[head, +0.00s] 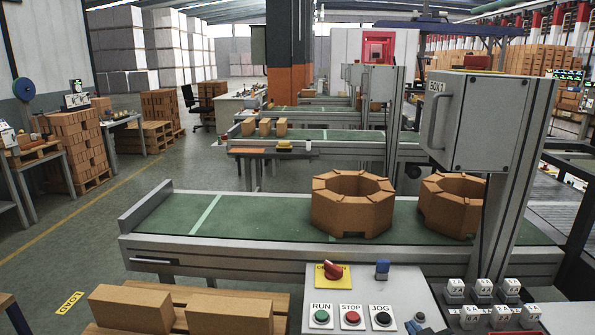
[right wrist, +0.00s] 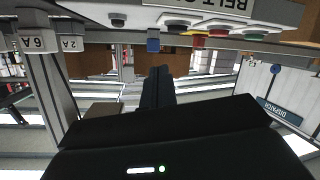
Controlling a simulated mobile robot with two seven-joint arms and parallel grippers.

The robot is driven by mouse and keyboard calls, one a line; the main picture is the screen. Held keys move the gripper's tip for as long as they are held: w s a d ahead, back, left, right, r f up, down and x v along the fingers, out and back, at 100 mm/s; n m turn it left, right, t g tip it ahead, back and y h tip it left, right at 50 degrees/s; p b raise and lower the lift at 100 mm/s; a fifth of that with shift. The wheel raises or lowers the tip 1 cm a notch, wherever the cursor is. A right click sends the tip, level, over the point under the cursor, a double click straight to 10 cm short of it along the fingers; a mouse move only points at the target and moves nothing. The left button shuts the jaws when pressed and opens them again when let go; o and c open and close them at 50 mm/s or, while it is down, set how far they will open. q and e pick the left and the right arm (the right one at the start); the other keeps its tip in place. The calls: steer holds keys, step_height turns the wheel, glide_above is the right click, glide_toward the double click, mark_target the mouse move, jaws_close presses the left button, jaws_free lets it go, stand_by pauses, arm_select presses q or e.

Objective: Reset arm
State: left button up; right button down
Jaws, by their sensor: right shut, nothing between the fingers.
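My right gripper (right wrist: 158,88) shows in the right wrist view. Its two dark fingers are together with nothing between them, and that view is upside down. The fingers point towards a control panel whose buttons and blue part (right wrist: 153,45) show along the top. I cannot make out the right gripper clearly in the head view. My left gripper is in neither view.
A green conveyor (head: 260,222) crosses behind the panel, carrying two octagonal brick rings (head: 352,205) (head: 450,205). A grey box (head: 470,120) on a post stands at the right. Labelled white blocks (head: 483,290) sit right of the panel. Bricks (head: 130,305) lie on a pallet at front left.

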steer(key=s+a+f+g+y, duration=0.1)
steer(key=s+a+f, duration=0.2)
steer(key=s, duration=0.6)
steer(key=s+a+f+g, duration=0.1)
steer(key=s+a+f, duration=0.2)
steer(key=s, duration=0.5)
steer(key=s+a+f+g+y, duration=0.1)
steer(key=s+a+f+g, duration=0.1)
steer(key=s+a, duration=0.3)
steer(key=s+f, duration=0.1)
steer(key=s, duration=0.3)
steer(key=shift+s+a+m+y, duration=0.15)
steer(key=shift+s+m+y, duration=0.15)
steer(key=shift+m, duration=0.1)
